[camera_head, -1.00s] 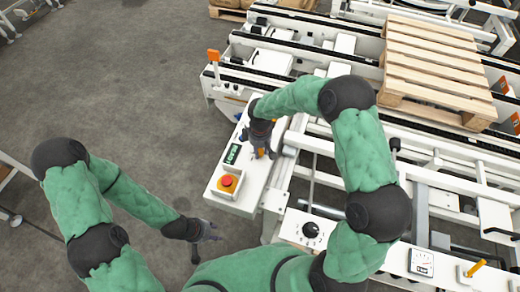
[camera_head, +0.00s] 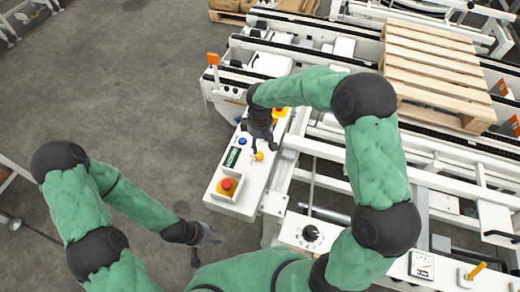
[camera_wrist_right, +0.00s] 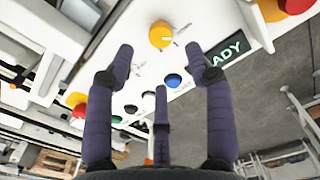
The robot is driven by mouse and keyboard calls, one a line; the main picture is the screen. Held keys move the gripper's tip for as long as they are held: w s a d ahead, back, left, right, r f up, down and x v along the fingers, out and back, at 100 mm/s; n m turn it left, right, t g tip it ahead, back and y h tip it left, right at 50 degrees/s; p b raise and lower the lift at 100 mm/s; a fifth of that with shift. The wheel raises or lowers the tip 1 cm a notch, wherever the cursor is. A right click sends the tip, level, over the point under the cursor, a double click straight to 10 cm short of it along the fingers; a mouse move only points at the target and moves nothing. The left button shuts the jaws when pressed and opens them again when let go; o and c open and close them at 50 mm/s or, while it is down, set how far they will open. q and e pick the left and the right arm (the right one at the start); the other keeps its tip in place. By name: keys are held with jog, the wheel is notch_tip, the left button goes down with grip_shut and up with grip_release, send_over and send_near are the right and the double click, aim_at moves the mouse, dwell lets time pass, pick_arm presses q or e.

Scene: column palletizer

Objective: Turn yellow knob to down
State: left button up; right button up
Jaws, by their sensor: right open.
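The yellow knob (camera_head: 259,156) is on the white control panel, next to the green display. In the right wrist view the round yellow knob (camera_wrist_right: 161,35) carries a pale mark towards its right side. My right gripper (camera_head: 262,143) is open and empty, just behind the knob in the head view. In the wrist view its three fingers (camera_wrist_right: 170,70) are spread, with the knob beyond the fingertips and apart from them. My left gripper (camera_head: 206,238) hangs over the floor to the left of the panel, with its fingers apart and empty.
The panel (camera_head: 243,192) also bears a red emergency button (camera_head: 228,185), a lit READY display (camera_wrist_right: 226,48) and a blue button (camera_wrist_right: 173,81). A wooden pallet (camera_head: 435,65) lies on the conveyor to the right.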

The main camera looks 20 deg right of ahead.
jog(key=shift+r, duration=2.2)
